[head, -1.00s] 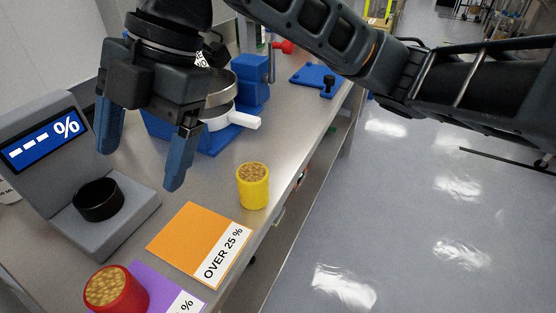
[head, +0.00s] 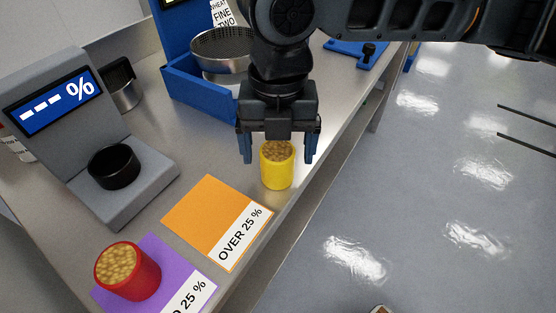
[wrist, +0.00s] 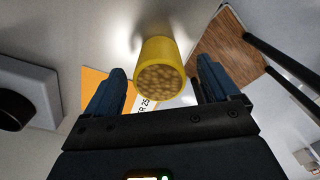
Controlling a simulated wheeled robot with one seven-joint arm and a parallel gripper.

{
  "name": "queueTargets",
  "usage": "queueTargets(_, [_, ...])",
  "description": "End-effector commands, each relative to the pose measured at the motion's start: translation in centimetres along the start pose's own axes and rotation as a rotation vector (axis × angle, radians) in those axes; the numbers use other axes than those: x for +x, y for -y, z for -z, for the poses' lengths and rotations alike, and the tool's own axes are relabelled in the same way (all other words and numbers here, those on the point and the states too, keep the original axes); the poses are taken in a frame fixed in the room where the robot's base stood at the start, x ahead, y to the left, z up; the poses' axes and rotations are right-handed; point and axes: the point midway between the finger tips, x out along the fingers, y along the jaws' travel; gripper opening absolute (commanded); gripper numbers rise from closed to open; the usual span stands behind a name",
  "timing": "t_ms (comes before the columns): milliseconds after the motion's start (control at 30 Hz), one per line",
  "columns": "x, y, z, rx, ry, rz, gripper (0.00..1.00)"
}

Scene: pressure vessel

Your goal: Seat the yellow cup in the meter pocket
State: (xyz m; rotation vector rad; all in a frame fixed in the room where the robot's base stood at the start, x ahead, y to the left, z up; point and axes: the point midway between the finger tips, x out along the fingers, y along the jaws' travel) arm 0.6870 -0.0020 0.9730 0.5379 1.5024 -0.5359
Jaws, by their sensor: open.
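The yellow cup (head: 277,172), full of tan grains, stands upright on the metal bench behind the orange card. My gripper (head: 277,158) is open, pointing down, with its blue fingers on either side of the cup in the head view. In the wrist view the cup (wrist: 160,70) lies between and just beyond the open fingertips, with gaps on both sides. The meter (head: 60,110) is a grey stand whose screen reads "--- %". Its black round pocket (head: 114,166) is empty, at the left of the head view; it also shows in the wrist view (wrist: 14,108).
A red cup (head: 127,271) of grains stands on the purple card (head: 178,285) at the front. A blue stand with a sieve (head: 222,47) is behind. The bench edge is close right of the cup.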

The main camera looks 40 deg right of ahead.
Motion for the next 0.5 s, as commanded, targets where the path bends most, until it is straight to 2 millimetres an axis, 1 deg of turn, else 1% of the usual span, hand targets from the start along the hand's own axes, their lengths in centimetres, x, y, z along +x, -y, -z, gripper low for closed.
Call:
queueTargets(33, [0.53, 0.01, 0.04, 0.001, -0.002, 0.001, 0.89])
queueTargets(133, [1.06, -0.01, 0.02, 0.0, -0.001, 0.0, 0.89])
queueTargets(367, [1.12, -0.03, 0.02, 0.0, 0.0, -0.001, 0.88])
queueTargets(500, [1.1, -0.03, 0.02, 0.0, -0.001, -0.001, 0.74])
